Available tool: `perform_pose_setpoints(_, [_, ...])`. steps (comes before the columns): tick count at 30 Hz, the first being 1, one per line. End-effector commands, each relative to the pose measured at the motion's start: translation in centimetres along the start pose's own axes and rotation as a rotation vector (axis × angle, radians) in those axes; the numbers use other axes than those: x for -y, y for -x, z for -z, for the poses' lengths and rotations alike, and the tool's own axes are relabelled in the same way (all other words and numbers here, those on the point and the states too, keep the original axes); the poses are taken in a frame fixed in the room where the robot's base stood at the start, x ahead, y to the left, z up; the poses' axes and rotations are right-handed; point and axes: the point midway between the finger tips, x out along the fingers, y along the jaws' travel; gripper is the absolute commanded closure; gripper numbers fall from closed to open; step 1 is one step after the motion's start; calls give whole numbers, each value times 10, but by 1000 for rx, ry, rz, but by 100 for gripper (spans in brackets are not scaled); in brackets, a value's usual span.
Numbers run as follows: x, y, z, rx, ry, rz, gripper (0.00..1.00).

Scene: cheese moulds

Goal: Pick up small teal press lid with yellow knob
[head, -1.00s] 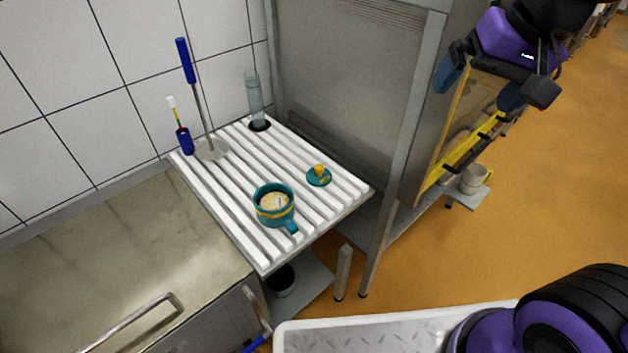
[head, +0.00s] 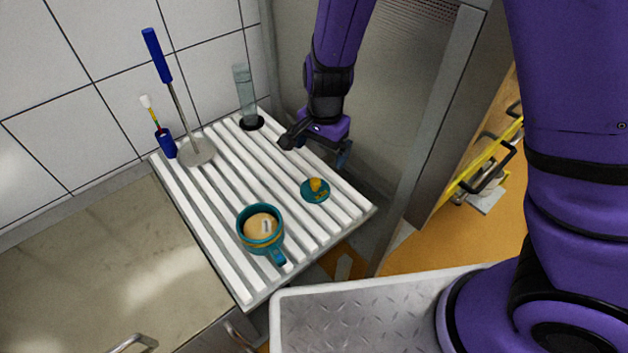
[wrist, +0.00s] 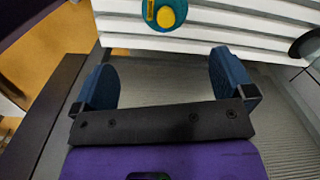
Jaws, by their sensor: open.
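The small teal press lid (head: 315,191) with a yellow knob (head: 316,185) lies on the white slatted rack, toward its right side. It also shows at the top of the wrist view (wrist: 163,14), ahead of the fingers, with the knob facing the camera. My gripper (head: 315,150) is above the back right part of the rack, behind the lid and apart from it. In the wrist view its two blue fingers (wrist: 163,80) are spread wide with nothing between them.
A teal cup-shaped mould (head: 260,228) with pale contents stands left of the lid. A metal cabinet is close behind my gripper.

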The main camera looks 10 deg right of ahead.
Motion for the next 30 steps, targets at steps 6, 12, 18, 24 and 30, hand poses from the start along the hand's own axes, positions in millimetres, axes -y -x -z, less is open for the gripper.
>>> perform_pose_setpoints(6, [5, -31, -6, -31, -38, -36, 0])
perform_pose_setpoints(12, [4, -56, -6, -33, -47, -41, 0])
perform_pose_setpoints(18, [4, -82, -5, -34, -45, -39, 0])
perform_pose_setpoints(24, [4, -93, -4, -33, -44, -38, 0])
perform_pose_setpoints(30, [2, -120, -3, -32, -45, -40, 0])
